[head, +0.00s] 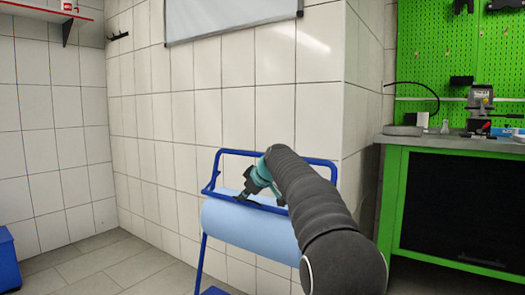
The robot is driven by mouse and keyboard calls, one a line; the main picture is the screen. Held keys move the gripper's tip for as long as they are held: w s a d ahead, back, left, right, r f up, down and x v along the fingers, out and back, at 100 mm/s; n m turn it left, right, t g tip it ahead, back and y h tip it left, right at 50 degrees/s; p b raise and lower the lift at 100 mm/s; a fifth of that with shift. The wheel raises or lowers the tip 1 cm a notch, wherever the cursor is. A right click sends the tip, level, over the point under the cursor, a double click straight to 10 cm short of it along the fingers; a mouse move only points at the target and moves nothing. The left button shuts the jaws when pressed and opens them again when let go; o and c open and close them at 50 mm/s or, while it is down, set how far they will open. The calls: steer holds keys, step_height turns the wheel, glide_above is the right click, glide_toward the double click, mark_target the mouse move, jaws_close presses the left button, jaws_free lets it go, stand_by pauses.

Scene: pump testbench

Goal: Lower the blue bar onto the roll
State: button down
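A light blue roll (248,228) lies across a blue metal stand (201,262) in front of the tiled wall. A blue bar (219,193) runs along the upper front of the roll; whether it touches the roll or sits just above it, I cannot tell. My gripper (243,198) is at the bar, near its middle, reaching in from the right with its fingers pointing down to the left. The fingers are small and dark here, and whether they are open or closed around the bar is unclear. My arm hides the right end of the roll and bar.
An upper blue rail (236,152) of the stand rises behind the roll near the wall. A green workbench (392,210) with tools stands at the right. A blue box (8,262) is at the left edge. The floor left of the stand is clear.

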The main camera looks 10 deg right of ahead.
steer(key=shift+f, duration=0.6)
steer(key=shift+r, duration=0.1)
steer(key=s+d+r+p, duration=0.1)
steer(key=s+r+p, duration=0.1)
steer(key=s+r, duration=0.7)
steer(key=shift+s+r, duration=0.2)
steer(key=shift+r, duration=0.35)
